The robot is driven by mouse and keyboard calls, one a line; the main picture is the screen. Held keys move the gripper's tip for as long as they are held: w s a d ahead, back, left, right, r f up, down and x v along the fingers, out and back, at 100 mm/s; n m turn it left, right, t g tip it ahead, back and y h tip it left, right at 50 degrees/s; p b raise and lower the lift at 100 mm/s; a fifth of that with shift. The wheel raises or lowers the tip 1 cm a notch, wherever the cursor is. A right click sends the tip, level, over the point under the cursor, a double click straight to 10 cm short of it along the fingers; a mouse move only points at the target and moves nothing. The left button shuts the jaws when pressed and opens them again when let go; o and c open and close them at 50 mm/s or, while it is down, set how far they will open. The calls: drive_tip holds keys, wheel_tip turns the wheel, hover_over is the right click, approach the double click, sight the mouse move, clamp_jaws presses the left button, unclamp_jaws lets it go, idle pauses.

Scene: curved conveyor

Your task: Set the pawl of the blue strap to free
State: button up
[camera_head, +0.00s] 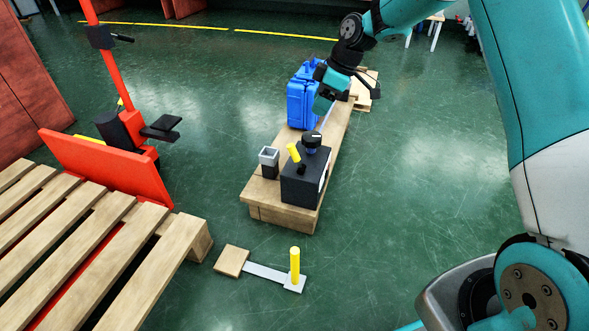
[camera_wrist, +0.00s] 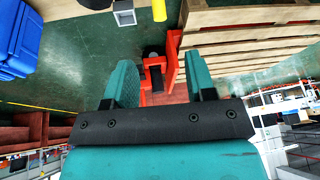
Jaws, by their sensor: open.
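A black box (camera_head: 304,183) stands on a low wooden bench. It has a black knob (camera_head: 312,139) on top and a tilted yellow lever (camera_head: 293,152) at its left. A thin pale bluish strip (camera_head: 327,118) rises from near the knob toward my gripper; I cannot tell whether it is the blue strap. I cannot make out a pawl by name. My gripper (camera_head: 322,104) is above the bench, beside a blue case (camera_head: 301,100), behind the knob. In the wrist view my gripper (camera_wrist: 162,82) has its fingers apart with nothing between them.
A grey square cup (camera_head: 268,157) stands left of the box on the wooden bench (camera_head: 262,213). On the floor in front lies a plate with a yellow post (camera_head: 295,265). A pallet (camera_head: 105,255) and a red pallet truck (camera_head: 110,165) are left. Floor at right is clear.

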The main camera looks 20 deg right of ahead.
sight(294, 153)
drive_tip(key=b+x, duration=0.8)
drive_tip(key=x, duration=1)
drive_tip(key=shift+d, duration=0.2)
clamp_jaws()
